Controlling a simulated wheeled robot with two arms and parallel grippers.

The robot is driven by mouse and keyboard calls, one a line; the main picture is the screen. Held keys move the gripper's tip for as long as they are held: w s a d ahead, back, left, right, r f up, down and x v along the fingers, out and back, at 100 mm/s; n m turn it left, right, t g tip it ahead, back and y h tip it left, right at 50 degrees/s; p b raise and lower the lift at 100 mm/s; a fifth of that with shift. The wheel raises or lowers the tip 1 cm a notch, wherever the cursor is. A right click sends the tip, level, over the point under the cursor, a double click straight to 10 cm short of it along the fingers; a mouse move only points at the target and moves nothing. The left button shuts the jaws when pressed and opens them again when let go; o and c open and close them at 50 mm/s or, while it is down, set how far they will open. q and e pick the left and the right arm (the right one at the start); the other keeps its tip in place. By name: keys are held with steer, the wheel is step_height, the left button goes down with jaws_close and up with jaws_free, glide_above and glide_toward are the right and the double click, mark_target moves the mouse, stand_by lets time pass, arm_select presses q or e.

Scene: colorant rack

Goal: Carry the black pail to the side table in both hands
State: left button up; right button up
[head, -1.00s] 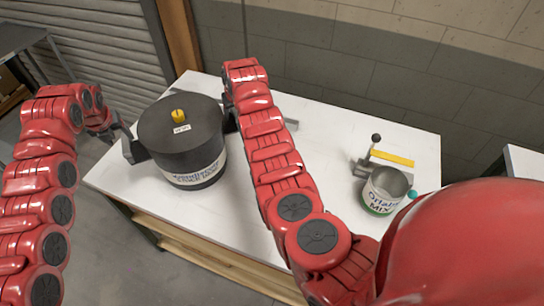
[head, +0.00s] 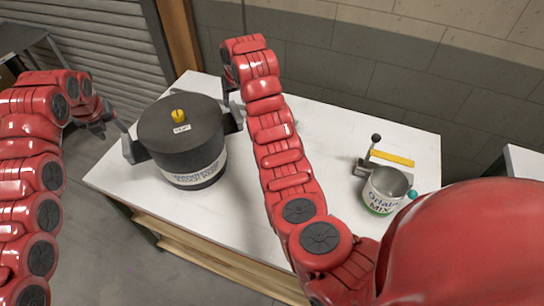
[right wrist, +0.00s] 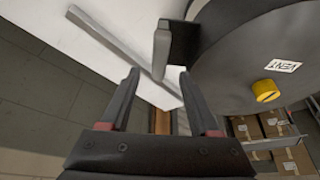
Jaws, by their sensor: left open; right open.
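The black pail (head: 180,135) stands upright on the white worktable (head: 320,130), with a yellow knob on its lid and a label on its front. Its left handle (head: 130,148) points left. My left gripper (head: 112,124) is open just beyond that handle, apart from it. My right gripper is mostly hidden behind its arm in the head view. In the right wrist view my right gripper (right wrist: 163,88) is open and empty, with the pail's right handle (right wrist: 161,50) ahead of its fingers. I cannot tell which other table is the side table.
A metal can (head: 385,190) with a printed label stands on the right of the worktable, beside a yellow-topped tool (head: 391,158). A dark table (head: 22,38) is at the far left and a white surface (head: 525,160) at the right edge. A wall is behind.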

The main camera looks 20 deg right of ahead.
steer(key=shift+v, duration=1.5)
arm_select(q)
steer(key=shift+f, duration=0.1)
arm_select(e)
steer(key=shift+f, duration=0.15)
